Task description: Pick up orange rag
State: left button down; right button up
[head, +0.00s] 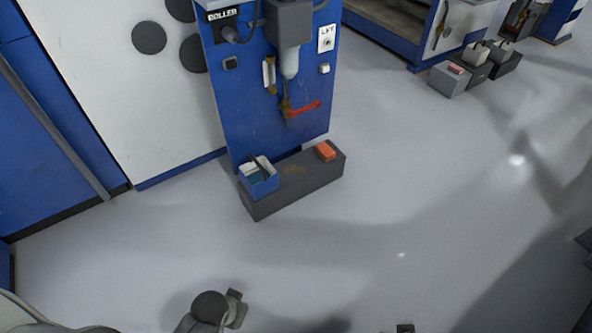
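The orange rag (326,151) looks like a small folded orange block. It lies on the right end of the top of a dark grey step-like box (290,192), which stands on the floor against the blue roller machine. My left gripper (235,308) is low in the head view, well short of the box and apart from the rag; its fingers are too small and turned away to tell their opening. Only a dark tip of what looks like my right gripper (405,328) shows at the bottom edge; the rest is out of frame.
A blue bin (260,183) with several items sits on the box's left end. A red lever (304,108) sticks out from the blue machine panel (240,110) above the box. Grey boxes (450,80) stand at the upper right. The floor before the box is clear.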

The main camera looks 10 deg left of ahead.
aim_at(326, 153)
jog(key=i+l, duration=0.35)
jog(key=i, duration=0.15)
jog(key=i+l+z, duration=0.1)
jog(key=i+l, duration=0.3)
jog(key=i, duration=0.05)
